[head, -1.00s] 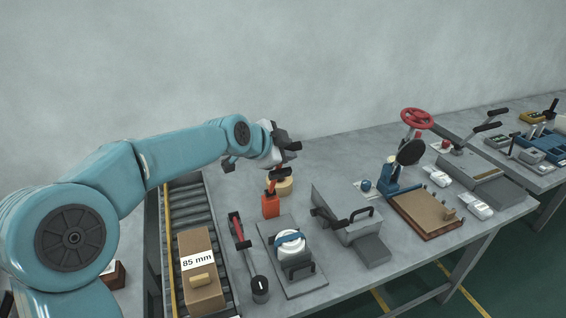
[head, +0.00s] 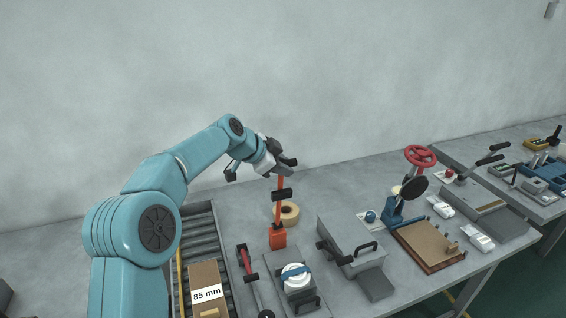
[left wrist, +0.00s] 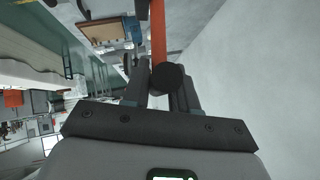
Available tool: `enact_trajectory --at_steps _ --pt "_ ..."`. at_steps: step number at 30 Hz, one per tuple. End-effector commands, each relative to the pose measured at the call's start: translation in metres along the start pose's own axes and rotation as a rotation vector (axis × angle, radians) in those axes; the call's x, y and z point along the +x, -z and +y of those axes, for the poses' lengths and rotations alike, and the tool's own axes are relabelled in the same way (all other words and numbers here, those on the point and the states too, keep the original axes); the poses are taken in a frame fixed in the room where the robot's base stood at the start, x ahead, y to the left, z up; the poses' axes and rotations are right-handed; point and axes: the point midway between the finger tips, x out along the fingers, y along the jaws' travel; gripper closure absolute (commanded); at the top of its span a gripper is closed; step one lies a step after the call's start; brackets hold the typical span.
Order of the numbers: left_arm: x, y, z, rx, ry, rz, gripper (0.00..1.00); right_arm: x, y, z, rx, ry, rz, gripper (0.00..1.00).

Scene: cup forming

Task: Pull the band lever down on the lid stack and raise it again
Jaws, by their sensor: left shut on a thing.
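The band lever (head: 278,212) is an orange bar on an orange base (head: 277,238), and it stands nearly upright in the head view. A black block sits partway up the bar. My left gripper (head: 284,163) is at the lever's top end, shut on its handle. In the left wrist view the round black handle (left wrist: 168,77) lies between the fingers, with the orange bar running up from it. The white lid stack (head: 296,281) with a blue band across it sits in a grey fixture in front of the base. My right gripper is not in view.
A tan tape roll (head: 289,213) lies behind the lever. A roller conveyor with a carton (head: 206,276) marked 85 mm is at left. A red-handled tool (head: 245,261) lies beside the fixture. A grey box press (head: 352,252) and a red-wheeled press (head: 420,156) stand to the right.

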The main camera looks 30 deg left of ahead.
Motion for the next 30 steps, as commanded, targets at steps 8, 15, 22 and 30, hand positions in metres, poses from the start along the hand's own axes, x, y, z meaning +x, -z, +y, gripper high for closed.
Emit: enact_trajectory --at_steps 8,15,22,30 --pt "-0.005 0.001 -0.004 0.001 0.021 0.004 1.0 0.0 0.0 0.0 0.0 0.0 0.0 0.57" --pt "-0.004 0.001 -0.003 0.002 0.019 0.003 0.67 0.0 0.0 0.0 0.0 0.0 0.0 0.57" --pt "-0.004 0.001 -0.003 0.002 0.016 0.003 0.67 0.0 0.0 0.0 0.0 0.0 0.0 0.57" --pt "-0.03 -0.001 -0.003 0.002 0.02 0.004 0.67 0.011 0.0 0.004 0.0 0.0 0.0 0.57"
